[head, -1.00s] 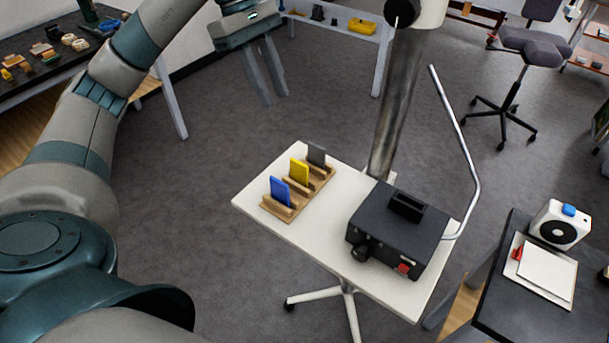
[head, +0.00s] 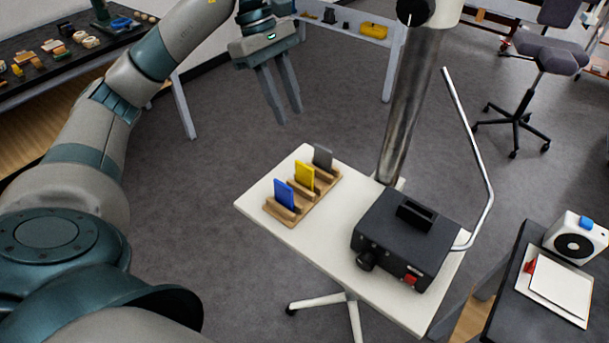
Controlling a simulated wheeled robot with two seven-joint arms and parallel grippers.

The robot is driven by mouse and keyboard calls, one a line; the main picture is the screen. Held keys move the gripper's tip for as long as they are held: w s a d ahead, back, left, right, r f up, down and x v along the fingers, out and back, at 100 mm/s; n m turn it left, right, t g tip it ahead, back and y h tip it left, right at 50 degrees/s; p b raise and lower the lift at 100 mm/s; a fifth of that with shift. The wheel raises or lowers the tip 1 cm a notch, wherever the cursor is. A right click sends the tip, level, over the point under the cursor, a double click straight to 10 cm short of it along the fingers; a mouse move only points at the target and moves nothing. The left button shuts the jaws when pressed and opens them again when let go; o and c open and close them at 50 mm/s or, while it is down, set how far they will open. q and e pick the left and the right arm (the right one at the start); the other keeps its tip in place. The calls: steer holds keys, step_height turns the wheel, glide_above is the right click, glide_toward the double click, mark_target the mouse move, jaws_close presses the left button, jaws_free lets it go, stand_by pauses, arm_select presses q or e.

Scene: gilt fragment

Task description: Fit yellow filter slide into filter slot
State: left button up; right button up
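The yellow filter slide (head: 305,174) stands upright in a wooden rack (head: 312,201), between a blue slide (head: 285,193) and a grey slide (head: 323,156). The rack is on the left part of a small white table. The filter slot (head: 415,212) appears to be the opening in the raised block on top of a black box (head: 388,247), to the right of the rack. My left gripper (head: 289,115) is open and empty, fingers pointing down, above and beyond the rack in the picture. It touches no slide. My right gripper is out of view.
The white table (head: 330,245) has bare space between rack and box. A metal column (head: 409,110) rises behind it, and a bent silver rod (head: 478,155) stands at its right. A dark side table (head: 505,312) holds a white device (head: 575,240) and papers.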

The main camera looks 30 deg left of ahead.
arm_select(q)
steer(key=p, duration=0.3)
glide_above(303, 164)
steer(key=a, duration=0.1)
step_height(303, 164, down, 8)
steer(key=shift+w+f, duration=0.45)
steer(key=shift+f, duration=0.15)
steer(key=f+p, duration=0.2)
steer(key=s+p, duration=0.1)
steer(key=shift+d+f, duration=0.3)
steer(key=shift+f, duration=0.1)
steer(key=shift+p+x, duration=0.35)
steer(key=shift+x, duration=0.85)
steer(key=shift+w, duration=0.1)
jaws_close()
